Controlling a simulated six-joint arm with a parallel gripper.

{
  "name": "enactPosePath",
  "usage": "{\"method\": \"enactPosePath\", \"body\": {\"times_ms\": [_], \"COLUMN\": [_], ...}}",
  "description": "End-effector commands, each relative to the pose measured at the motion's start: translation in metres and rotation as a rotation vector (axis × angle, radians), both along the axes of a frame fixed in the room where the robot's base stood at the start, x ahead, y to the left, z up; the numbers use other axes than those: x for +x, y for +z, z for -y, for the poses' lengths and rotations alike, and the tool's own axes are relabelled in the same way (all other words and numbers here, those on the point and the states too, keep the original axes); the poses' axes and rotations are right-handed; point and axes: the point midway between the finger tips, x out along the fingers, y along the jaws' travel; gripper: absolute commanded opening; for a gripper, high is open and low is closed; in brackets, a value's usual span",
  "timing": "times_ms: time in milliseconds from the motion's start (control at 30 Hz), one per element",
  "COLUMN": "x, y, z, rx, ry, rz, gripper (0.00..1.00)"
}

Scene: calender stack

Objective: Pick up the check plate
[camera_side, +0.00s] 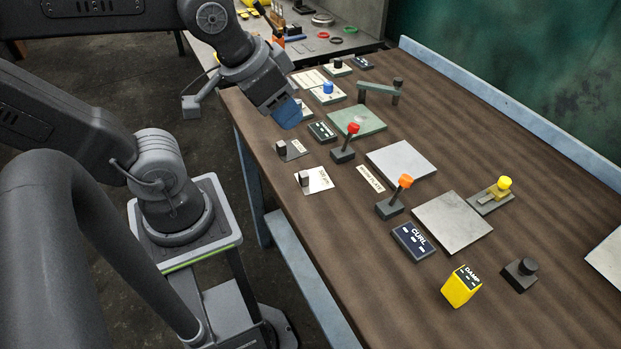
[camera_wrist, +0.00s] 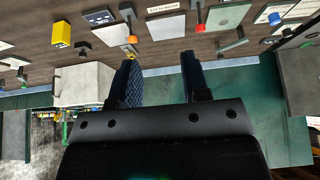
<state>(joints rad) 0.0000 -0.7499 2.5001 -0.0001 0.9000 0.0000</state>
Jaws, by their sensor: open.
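A pale grey square plate (camera_side: 401,160) lies flat on the brown table beside a small printed strip (camera_side: 370,178) whose lettering seems to end in "PLATE". A second grey plate (camera_side: 452,222) lies nearer the front, and a green plate (camera_side: 350,121) with a raised bar at its back lies further left. I cannot tell for sure which one is the check plate. My gripper (camera_side: 287,114), with blue fingers, hangs above the table's left edge, apart from all plates. In the wrist view my gripper (camera_wrist: 160,60) is open, with nothing between its fingers.
Levers with a red knob (camera_side: 353,128) and an orange knob (camera_side: 405,181) stand beside the plates. A yellow-knobbed fixture (camera_side: 491,196), a dark "CURL" block (camera_side: 413,240), a yellow "DAMP" block (camera_side: 461,287) and a black knob (camera_side: 520,274) are nearby. A blue rail (camera_side: 500,96) edges the table's far side.

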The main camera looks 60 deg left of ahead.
Motion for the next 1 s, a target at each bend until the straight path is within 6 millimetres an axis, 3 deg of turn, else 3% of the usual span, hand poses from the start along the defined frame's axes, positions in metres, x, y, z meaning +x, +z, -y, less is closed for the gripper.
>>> {"method": "enactPosePath", "body": {"times_ms": [200, 333, 633, 767, 1000], "x": [0.000, 0.000, 0.003, 0.013, 0.037], "y": [0.000, 0.000, -0.004, -0.019, -0.062], "z": [0.000, 0.000, 0.000, 0.000, 0.001], "rx": [0.000, 0.000, 0.047, 0.202, 0.555], "ry": [0.000, 0.000, -0.067, -0.312, -1.023], "rz": [0.000, 0.000, -0.032, -0.146, -0.450], "gripper": [0.43, 0.51, 0.51, 0.51, 0.51]}}
